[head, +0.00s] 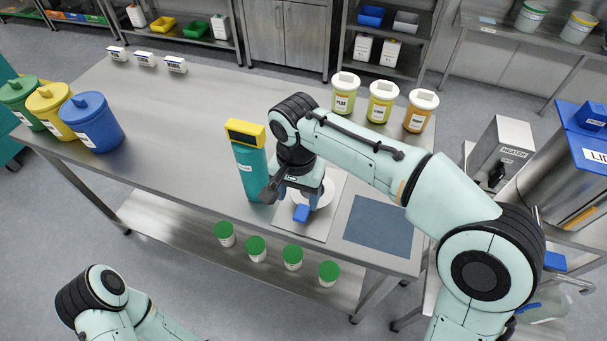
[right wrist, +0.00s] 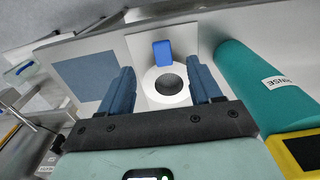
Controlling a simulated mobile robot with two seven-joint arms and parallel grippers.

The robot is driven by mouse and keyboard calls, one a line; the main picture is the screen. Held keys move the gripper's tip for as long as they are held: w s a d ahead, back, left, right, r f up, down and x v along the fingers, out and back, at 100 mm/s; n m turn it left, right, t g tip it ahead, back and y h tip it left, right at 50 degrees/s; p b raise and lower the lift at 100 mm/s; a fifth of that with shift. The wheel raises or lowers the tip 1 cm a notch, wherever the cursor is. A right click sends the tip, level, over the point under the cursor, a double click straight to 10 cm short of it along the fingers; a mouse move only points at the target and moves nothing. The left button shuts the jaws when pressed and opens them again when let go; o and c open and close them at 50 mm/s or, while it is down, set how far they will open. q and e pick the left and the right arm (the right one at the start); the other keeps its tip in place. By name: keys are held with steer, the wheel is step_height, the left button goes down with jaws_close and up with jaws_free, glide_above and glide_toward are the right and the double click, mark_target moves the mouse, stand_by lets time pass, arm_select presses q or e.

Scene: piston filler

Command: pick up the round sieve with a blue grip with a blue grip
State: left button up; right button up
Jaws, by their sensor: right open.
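The round sieve's blue grip (head: 301,214) shows just in front of my right gripper (head: 301,192) in the head view. In the right wrist view, the blue grip (right wrist: 162,53) and the dark round mesh (right wrist: 170,85) lie between the two fingers of my right gripper (right wrist: 160,70). A white ring (right wrist: 153,93) surrounds the mesh; it sits on a pale board (head: 322,229). My right gripper is open above the sieve, its fingers apart from the grip. In the head view my wrist hides most of the mesh. My left gripper is out of view.
A teal rinse bottle (head: 252,178) with a yellow top stands close left of my right gripper. A blue-grey mat (head: 378,226) lies to the right. Several lidded jars (head: 382,101) stand behind. Green-lidded jars (head: 256,247) stand on the lower shelf. The table's left middle is clear.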

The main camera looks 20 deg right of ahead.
mark_target(299, 218)
step_height(299, 218, down, 7)
steer(key=shift+f+b, duration=0.1)
steer(key=shift+b, duration=0.55)
steer(key=shift+w+f, duration=0.15)
steer(key=shift+f, duration=0.4)
step_height(299, 218, down, 5)
steer(key=shift+w+d, duration=0.1)
steer(key=shift+d, duration=0.05)
steer(key=c, duration=1.1)
steer(key=shift+r, duration=0.1)
